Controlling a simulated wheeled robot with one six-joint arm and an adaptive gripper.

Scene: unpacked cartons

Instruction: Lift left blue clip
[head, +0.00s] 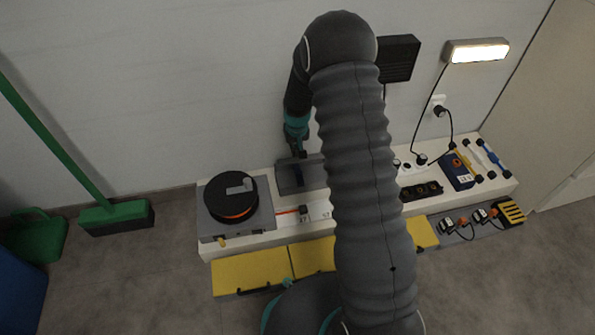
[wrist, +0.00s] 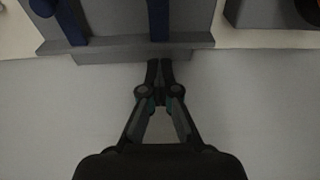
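In the wrist view, a dark blue clip (wrist: 72,22) lies at the upper left against a grey holder (wrist: 115,44), with its top cut off by the frame edge. A second blue clip (wrist: 158,20) stands further right on the same holder. My gripper (wrist: 160,72) has its fingertips together with nothing seen between them. They are near the holder's front edge, below the second clip in the picture and right of the left clip. In the head view my gripper (head: 297,148) is above the grey holder (head: 288,182); the clips cannot be made out there.
A grey case with a black and orange reel (head: 232,198) stands left on the white bench (head: 206,245). A blue box (head: 458,172) and a black power strip (head: 422,190) are at the right. Yellow panels (head: 250,270) lie in front. My arm hides the bench's middle.

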